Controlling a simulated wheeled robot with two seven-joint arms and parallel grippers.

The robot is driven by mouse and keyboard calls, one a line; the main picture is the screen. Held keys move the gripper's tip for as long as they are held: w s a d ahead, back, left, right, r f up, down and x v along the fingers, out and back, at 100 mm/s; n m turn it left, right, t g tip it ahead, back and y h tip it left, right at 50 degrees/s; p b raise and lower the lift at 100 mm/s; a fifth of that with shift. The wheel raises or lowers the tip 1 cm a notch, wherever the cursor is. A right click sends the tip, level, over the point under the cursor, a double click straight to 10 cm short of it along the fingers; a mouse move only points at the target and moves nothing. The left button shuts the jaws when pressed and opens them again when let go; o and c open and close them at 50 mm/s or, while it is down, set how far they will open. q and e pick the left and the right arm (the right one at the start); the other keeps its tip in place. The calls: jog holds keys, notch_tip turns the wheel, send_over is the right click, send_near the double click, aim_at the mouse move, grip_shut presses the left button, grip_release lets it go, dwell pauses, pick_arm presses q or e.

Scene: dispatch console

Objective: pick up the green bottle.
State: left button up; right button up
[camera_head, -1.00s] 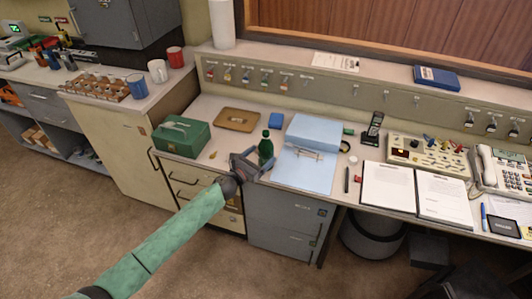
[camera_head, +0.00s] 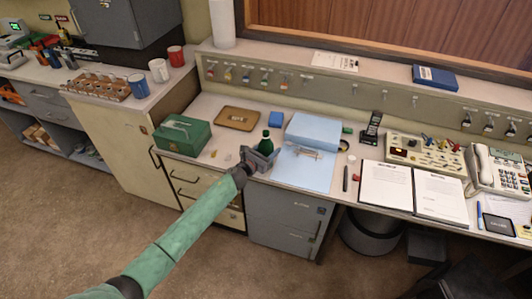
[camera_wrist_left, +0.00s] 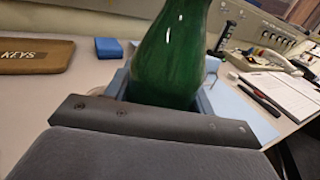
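The green bottle (camera_head: 266,144) stands upright on the desk, left of the light blue sheet. My left gripper (camera_head: 260,160) is at the bottle's near side, low down, with one finger on each side of it. In the left wrist view the bottle (camera_wrist_left: 172,55) rises between the blue-grey fingers, close to both. The fingers look open around it; contact is not clear. The bottle's base is hidden behind the gripper, and its top is cut off in the wrist view. My right gripper is not in view.
A green cash box (camera_head: 182,134) and a brown key tray (camera_head: 237,118) are on the left. Open binder pages (camera_head: 413,190) lie further right.

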aim_at(268, 143)
pick_arm(q)
jog(key=c, duration=0.4)
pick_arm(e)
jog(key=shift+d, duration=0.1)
pick_arm(q)
jog(key=shift+r, duration=0.25)
jog(key=shift+r, duration=0.95)
jog(key=shift+w+r, duration=0.1)
jog(key=shift+r, duration=0.3)
jog(key=shift+s+d+r+b, duration=0.3)
jog(key=shift+s+d+r, duration=0.95)
jog(key=shift+d, duration=0.35)
jog(key=shift+s+d+r+b, duration=0.25)
jog(key=shift+s+d+r, duration=0.75)
jog(key=shift+d+r, duration=0.5)
jog(key=shift+s+d+r+b, duration=0.3)
jog(key=shift+s+d+r, duration=0.9)
jog(key=shift+d, duration=0.5)
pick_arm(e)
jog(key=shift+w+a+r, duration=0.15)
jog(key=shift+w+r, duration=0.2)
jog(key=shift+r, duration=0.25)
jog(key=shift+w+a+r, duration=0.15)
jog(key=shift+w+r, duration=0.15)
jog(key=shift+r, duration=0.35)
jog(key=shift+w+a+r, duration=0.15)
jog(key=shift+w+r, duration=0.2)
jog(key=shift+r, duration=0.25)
